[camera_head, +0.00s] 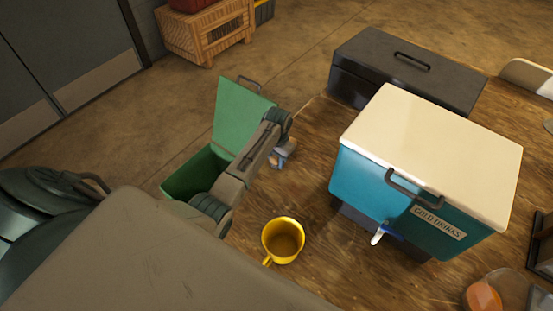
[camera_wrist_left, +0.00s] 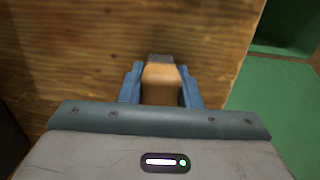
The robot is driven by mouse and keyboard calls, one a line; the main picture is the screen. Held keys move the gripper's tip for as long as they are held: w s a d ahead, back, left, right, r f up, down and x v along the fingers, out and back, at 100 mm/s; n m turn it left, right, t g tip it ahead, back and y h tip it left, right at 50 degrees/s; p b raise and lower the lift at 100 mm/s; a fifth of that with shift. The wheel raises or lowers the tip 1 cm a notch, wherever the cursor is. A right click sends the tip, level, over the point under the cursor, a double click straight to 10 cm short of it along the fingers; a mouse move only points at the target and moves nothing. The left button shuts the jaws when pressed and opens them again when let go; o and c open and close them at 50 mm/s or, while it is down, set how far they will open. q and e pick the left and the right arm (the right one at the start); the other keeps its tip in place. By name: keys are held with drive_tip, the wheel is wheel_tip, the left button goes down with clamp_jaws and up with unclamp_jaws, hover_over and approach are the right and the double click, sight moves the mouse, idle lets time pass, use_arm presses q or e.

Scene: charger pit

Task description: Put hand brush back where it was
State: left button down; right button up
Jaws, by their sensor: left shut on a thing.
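The hand brush (camera_wrist_left: 161,80) shows in the left wrist view as a tan wooden block with a dark far end. My left gripper (camera_wrist_left: 161,95) is shut on it, with a blue finger on each side. In the head view my left gripper (camera_head: 280,158) is over the wooden table near its far left edge, just right of the open green box (camera_head: 195,178). The brush is mostly hidden there by my arm. I cannot tell whether the brush touches the table. My right gripper is not in view.
The green box has its lid (camera_head: 241,117) raised. A yellow mug (camera_head: 283,241) stands on the table (camera_head: 300,200) nearer me. A teal cooler (camera_head: 400,205) with a cream lid and a dark toolbox (camera_head: 405,70) stand to the right. A wooden crate (camera_head: 205,33) is on the floor behind.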

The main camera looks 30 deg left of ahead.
use_arm(q)
drive_tip(key=c, duration=1.1)
unclamp_jaws()
drive_tip(key=shift+o, duration=0.2)
drive_tip(key=r+b, duration=0.1)
drive_tip(key=r, duration=0.6)
drive_tip(key=r+b, duration=0.1)
drive_tip(key=r, duration=0.2)
drive_tip(key=shift+w+r+b, duration=0.25)
drive_tip(key=shift+r+b, duration=0.05)
drive_tip(key=shift+r, duration=0.8)
